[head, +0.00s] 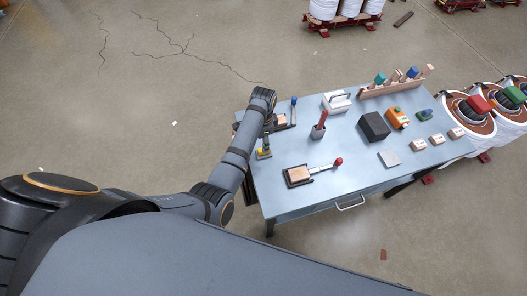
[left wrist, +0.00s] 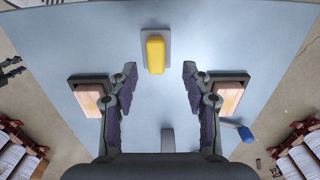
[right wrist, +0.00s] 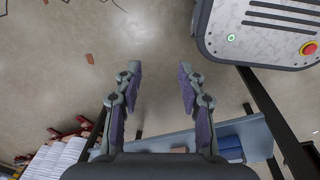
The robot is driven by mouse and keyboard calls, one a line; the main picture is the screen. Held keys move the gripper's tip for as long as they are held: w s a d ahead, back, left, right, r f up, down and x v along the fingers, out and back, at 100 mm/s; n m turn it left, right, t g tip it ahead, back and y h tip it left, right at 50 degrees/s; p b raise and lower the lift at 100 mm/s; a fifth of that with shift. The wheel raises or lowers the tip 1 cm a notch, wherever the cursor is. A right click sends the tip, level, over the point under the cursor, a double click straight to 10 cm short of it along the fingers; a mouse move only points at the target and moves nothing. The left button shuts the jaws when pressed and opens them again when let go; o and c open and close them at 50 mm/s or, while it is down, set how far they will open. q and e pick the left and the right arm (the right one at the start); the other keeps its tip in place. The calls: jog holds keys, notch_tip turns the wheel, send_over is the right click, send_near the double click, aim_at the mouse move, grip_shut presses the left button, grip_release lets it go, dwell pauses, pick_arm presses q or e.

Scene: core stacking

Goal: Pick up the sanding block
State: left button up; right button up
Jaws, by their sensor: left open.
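A yellow-topped block on a flat grey base, which looks like the sanding block (left wrist: 155,54), lies on the blue-grey table (left wrist: 240,35). In the head view its yellow top (head: 261,152) shows near the table's left edge, beside my left forearm. My left gripper (left wrist: 159,76) is open and empty above the table. In the left wrist view the block lies just beyond the gap between its fingertips, apart from them. In the head view my left wrist hides that gripper. My right gripper (right wrist: 159,75) is open and empty, with bare floor beyond its fingertips.
Dark trays with wooden pieces (left wrist: 90,98) (left wrist: 230,97) lie either side of my left fingers, one beside a blue-ended handle (left wrist: 245,134). A red-handled tool (head: 319,125), a dark box (head: 374,126) and an orange item (head: 397,118) stand farther right.

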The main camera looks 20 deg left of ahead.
aim_at(260, 154)
pick_arm(q)
jog(key=f, duration=0.4)
jog(key=shift+s+d+f+p, duration=0.2)
jog(key=shift+s+f+p, duration=0.05)
jog(key=shift+p, duration=0.05)
jog(key=shift+f, duration=0.35)
grip_shut()
